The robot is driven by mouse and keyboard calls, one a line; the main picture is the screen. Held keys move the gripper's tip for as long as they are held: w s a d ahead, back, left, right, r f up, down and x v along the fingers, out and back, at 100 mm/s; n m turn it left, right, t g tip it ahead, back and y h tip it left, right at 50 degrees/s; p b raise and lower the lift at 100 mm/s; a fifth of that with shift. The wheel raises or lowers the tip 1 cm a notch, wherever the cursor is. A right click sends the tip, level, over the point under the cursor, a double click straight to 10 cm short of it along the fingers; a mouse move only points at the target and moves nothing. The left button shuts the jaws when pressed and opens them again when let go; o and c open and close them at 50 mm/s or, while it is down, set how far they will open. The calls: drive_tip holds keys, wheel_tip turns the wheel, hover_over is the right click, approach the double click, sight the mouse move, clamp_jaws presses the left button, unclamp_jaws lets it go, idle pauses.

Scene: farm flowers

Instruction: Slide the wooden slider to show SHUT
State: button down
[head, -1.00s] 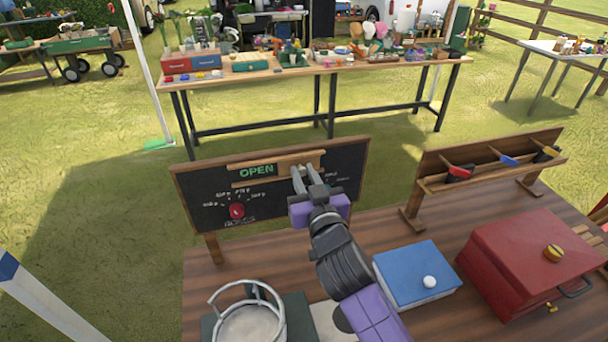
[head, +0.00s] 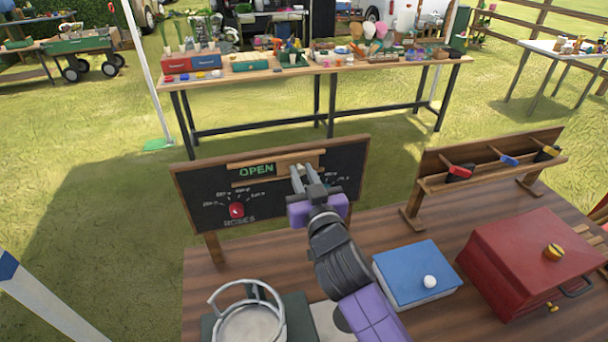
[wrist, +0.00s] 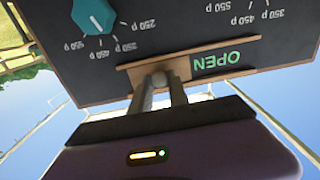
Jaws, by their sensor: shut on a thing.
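The wooden slider (head: 286,162) sits in its rails on the upright blackboard (head: 200,188), at the right part of the track. The green word OPEN (head: 257,170) shows to its left; in the upside-down wrist view OPEN (wrist: 224,60) lies to the right of the slider (wrist: 178,68). My gripper (head: 302,177) reaches the slider from the front. In the wrist view its fingers (wrist: 161,88) are shut on the slider's round knob (wrist: 160,79). The fingers partly hide the knob in the head view.
A red dial (head: 237,210) is on the board's left, and a teal dial (wrist: 94,14) shows in the wrist view. A blue box (head: 410,270), a red box (head: 525,255) and a wooden rack (head: 440,185) stand to the right. A metal-railed pot (head: 250,325) is in front.

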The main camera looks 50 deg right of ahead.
drive_tip(key=w+a+b, duration=0.1)
drive_tip(key=a+b, duration=0.1)
drive_tip(key=w+a+b, duration=0.2)
drive_tip(key=a, duration=0.1)
drive_tip(key=w+a+b, duration=0.2)
drive_tip(key=shift+a+f, duration=0.2)
drive_tip(key=shift+w+a+r, duration=0.2)
drive_tip(key=shift+w+a, duration=0.05)
drive_tip(key=shift+a, duration=0.2)
drive_tip(key=c, duration=1.3)
unclamp_jaws()
drive_tip(key=shift+s, duration=0.1)
drive_tip(key=b+v, duration=0.2)
drive_tip(key=v, duration=0.5)
drive_tip(key=shift+s+a, duration=0.25)
